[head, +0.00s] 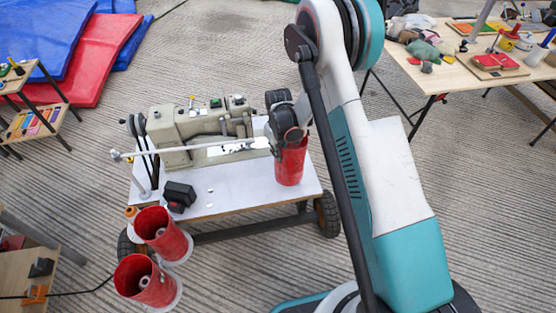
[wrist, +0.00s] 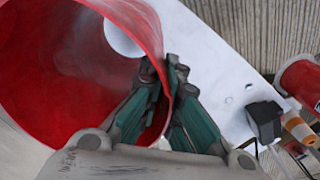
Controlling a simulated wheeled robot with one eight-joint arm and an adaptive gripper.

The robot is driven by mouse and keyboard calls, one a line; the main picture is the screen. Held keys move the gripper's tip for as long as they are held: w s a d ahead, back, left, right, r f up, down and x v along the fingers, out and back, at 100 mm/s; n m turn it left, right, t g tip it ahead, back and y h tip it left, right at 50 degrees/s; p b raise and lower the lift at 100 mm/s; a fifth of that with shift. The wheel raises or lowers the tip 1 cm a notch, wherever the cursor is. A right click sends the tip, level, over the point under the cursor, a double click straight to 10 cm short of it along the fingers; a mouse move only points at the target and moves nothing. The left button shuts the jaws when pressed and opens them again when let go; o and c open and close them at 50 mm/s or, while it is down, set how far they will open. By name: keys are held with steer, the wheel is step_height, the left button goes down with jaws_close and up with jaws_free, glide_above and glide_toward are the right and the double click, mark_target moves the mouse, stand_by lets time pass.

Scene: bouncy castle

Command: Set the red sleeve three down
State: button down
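A red sleeve (head: 291,164), an open tube, is upright at the right end of the white cart top (head: 240,192). My gripper (head: 284,139) is at its upper rim. In the wrist view, the gripper fingers (wrist: 170,85) are closed on the wall of this sleeve (wrist: 60,70), one finger inside and one outside. Whether its bottom touches the cart top I cannot tell. Two more red sleeves, one (head: 162,233) and another (head: 146,281) nearer, stand around pale posts on white round bases at the cart's front left.
A beige sewing machine (head: 200,135) stands at the back of the cart. A black box (head: 179,196) and an orange spool (head: 131,213) are left of centre. A pale rod (head: 190,149) crosses above the cart. The cart top between box and held sleeve is mostly clear.

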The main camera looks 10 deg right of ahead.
steer(key=shift+f+b, duration=0.55)
steer(key=shift+f, duration=1.3)
steer(key=c, duration=1.8)
jaws_free()
